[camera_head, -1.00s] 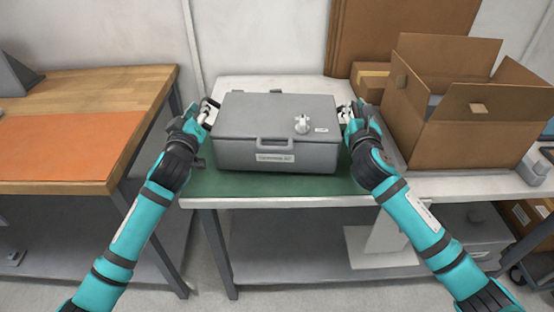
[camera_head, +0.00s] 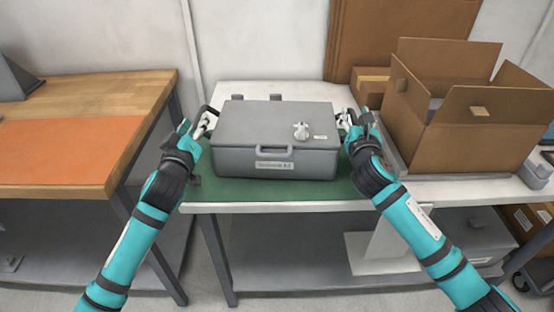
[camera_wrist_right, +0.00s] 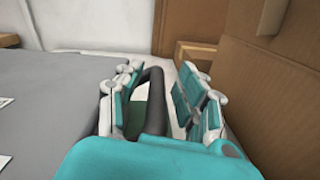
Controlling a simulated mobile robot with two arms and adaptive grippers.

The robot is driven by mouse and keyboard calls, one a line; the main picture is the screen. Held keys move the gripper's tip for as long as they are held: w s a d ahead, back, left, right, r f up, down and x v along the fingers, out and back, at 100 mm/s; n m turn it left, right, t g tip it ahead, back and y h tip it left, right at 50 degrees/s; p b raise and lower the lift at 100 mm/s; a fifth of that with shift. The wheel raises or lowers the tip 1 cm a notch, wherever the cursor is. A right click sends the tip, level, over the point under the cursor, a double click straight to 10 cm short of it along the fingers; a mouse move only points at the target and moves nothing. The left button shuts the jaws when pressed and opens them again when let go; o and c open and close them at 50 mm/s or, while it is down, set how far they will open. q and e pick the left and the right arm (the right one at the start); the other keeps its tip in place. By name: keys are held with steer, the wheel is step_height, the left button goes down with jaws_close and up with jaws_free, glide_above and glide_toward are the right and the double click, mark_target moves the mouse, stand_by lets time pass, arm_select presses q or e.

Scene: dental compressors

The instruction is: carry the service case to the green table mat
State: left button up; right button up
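The grey service case (camera_head: 250,131) sits flat on the green table mat (camera_head: 265,192), with its labelled front and small front handle towards me. The mat shows in front of it and at both sides. My left gripper (camera_head: 196,128) is at the black side handle on the case's left, its fingers apart. My right gripper (camera_head: 356,122) is at the right side handle. In the right wrist view, the fingers of this gripper (camera_wrist_right: 158,100) are spread on either side of the dark handle (camera_wrist_right: 150,104), with a gap on the right.
An open cardboard box (camera_head: 455,135) stands close to my right gripper on the white table (camera_head: 285,92). A wooden bench (camera_head: 95,90) with an orange mat (camera_head: 55,147) is at the left. White table surface is clear behind the case.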

steer(key=shift+s+a, duration=0.1)
steer(key=shift+s, duration=0.5)
arm_select(q)
steer(key=s, duration=0.9)
steer(key=shift+a, duration=0.45)
arm_select(e)
steer(key=s, duration=1.1)
steer(key=shift+a, duration=0.35)
